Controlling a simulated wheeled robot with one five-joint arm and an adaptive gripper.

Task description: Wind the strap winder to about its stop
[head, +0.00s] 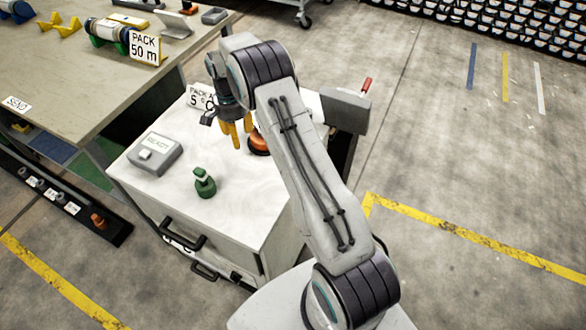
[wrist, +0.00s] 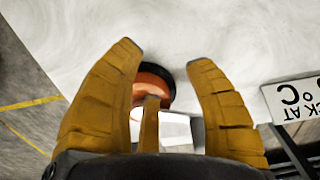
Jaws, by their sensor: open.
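My gripper (head: 238,140) is open above the white cart top, its yellow fingers pointing down. Beside and partly behind them in the head view is a round orange piece with a dark base (head: 259,143). In the wrist view this orange piece (wrist: 152,78) with its black rim shows between the spread fingers, partly covered by the middle one. Contact cannot be told. A grey box (head: 345,110) with a red handle (head: 367,85) is at the cart's right edge. Which of these two is the strap winder is not marked.
On the cart top (head: 235,210) are a grey box with a labelled face (head: 155,154), a green knobbed piece (head: 204,183) and a sign (head: 197,97) partly hidden by my gripper. A workbench (head: 70,85) stands left. Open floor (head: 440,150) lies right.

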